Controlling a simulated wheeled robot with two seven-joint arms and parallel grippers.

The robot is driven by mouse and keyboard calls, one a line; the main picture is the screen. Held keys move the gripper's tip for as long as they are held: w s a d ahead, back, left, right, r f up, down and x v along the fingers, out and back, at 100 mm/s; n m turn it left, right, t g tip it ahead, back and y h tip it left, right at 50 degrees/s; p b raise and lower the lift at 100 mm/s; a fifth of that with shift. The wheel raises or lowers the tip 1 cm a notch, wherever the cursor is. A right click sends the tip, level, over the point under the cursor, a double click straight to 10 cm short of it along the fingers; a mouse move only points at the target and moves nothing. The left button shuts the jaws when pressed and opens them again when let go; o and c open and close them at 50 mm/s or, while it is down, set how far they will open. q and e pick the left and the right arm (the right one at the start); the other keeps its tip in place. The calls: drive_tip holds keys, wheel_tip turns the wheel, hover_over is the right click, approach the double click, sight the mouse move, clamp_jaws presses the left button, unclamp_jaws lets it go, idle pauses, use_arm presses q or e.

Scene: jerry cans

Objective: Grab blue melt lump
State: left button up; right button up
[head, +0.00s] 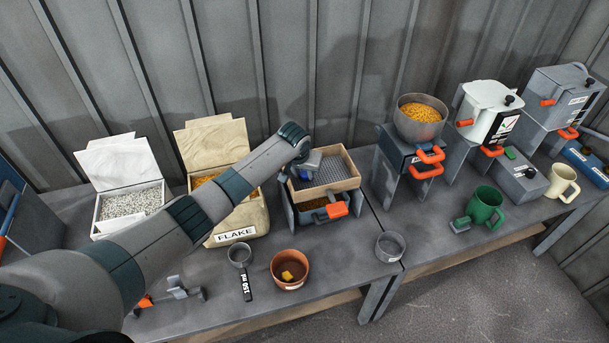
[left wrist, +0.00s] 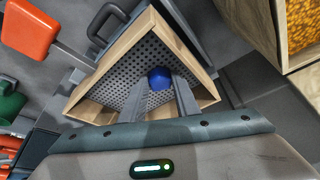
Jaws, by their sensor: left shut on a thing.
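The blue melt lump (left wrist: 160,77) is a small rounded blue piece inside a wooden-framed sieve (head: 345,168) with a perforated grey bottom. My left gripper (left wrist: 160,92) reaches down into the sieve and is shut on the lump, which shows between its fingertips in the left wrist view. In the head view the lump (head: 306,174) is a small blue patch, mostly hidden by the gripper (head: 303,169). The sieve also shows in the left wrist view (left wrist: 205,100). My right gripper is not in view.
The sieve sits on a grey box with an orange handle (head: 336,210). A FLAKE box (head: 235,235) stands left of it. In front are a brown bowl (head: 290,283) with a yellow piece and a grey cup (head: 390,246). A green mug (head: 485,205) stands right.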

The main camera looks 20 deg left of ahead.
sight(306, 175)
use_arm(q)
drive_tip(key=shift+r+b, duration=0.45)
drive_tip(key=shift+r, duration=0.45)
drive_tip(key=shift+w+d+r+b, duration=0.15)
drive_tip(key=shift+r+b, duration=0.15)
drive_tip(key=shift+r, duration=0.3)
drive_tip(key=shift+s+d+r+b, duration=0.15)
drive_tip(key=shift+r+b, duration=0.15)
drive_tip(key=shift+r, duration=0.3)
drive_tip(key=w+d+r+b, duration=0.3)
drive_tip(key=d+r, duration=0.4)
drive_tip(key=d, duration=0.3)
drive_tip(key=shift+w+d+b, duration=0.3)
drive_tip(key=shift+w+b, duration=0.05)
drive_tip(key=shift+b, duration=0.2)
